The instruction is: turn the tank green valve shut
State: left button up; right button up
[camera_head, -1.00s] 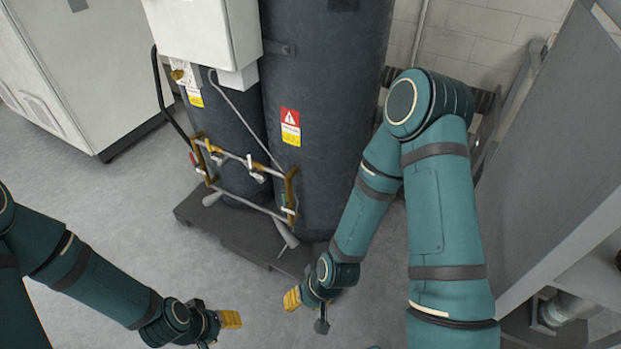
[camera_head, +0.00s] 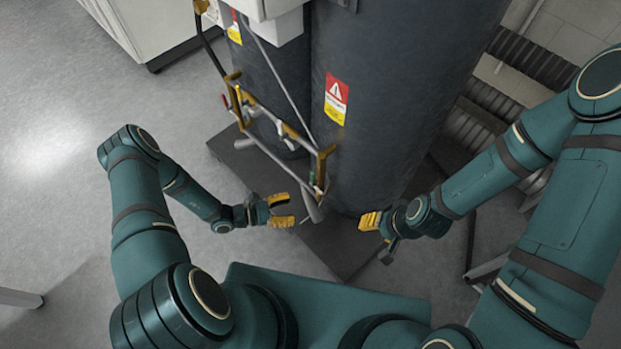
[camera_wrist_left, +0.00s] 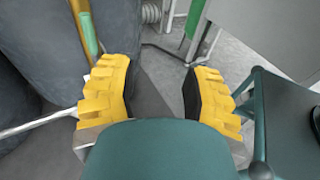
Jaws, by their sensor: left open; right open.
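The tank (camera_head: 390,110) is a tall dark grey cylinder with a red-and-yellow warning label. A small green part, likely the green valve (camera_head: 312,178), shows low on the brass upright at the right end of the pipework in front of it. In the left wrist view a green strip (camera_wrist_left: 88,33) lies along a brass bar at upper left, beyond the left finger. My left gripper (camera_head: 285,211) is open and empty, just left of and below that upright. I cannot tell the valve's angle.
A dark base plate (camera_head: 240,155) carries the tanks. Thin pipes and brass uprights (camera_head: 237,102) with small valves stand in front. A white cabinet (camera_head: 140,20) is at upper left. The floor (camera_head: 70,160) at left is clear.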

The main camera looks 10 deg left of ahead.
aim_at(312, 176)
pick_arm(q)
jog(key=w+a+f+n+t+y, duration=0.2)
jog(key=w+a+n+t, duration=0.2)
jog(key=a+t, duration=0.15)
jog(key=shift+t, duration=0.25)
jog(key=b+x, duration=0.2)
jog(key=x, duration=1.2)
jog(key=shift+s+d+r, duration=0.15)
jog(key=shift+s, duration=0.05)
pick_arm(e)
jog(key=shift+w+d+f, duration=0.15)
jog(key=shift+w+f, duration=0.1)
jog(key=shift+f, duration=0.25)
jog(key=shift+w+d+f, duration=0.1)
jog(key=shift+w+f, duration=0.1)
jog(key=shift+f, duration=0.3)
pick_arm(q)
grip_shut()
